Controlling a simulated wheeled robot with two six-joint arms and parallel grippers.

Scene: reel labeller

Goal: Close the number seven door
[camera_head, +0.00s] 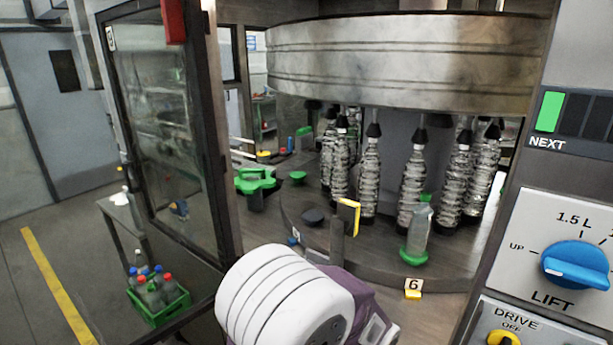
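A tall glass door (165,130) in a dark metal frame stands at the left of the head view. It is swung out from the labeller, so the machine interior shows without glass in front. A small pale label (110,37) sits at its upper left; I cannot read its number. A white rounded link of my own arm and a purple part beside it fill the bottom middle, in front of the door's lower right and the machine's front edge. I cannot tell which arm this is. No gripper fingers show.
The carousel (400,65) holds several wrapped bottles; one clear green-capped bottle (420,230) stands on a green disc. A "6" tag (413,284) is on the front edge. A control panel (550,240) borders the right. A green crate (160,310) of bottles stands lower left.

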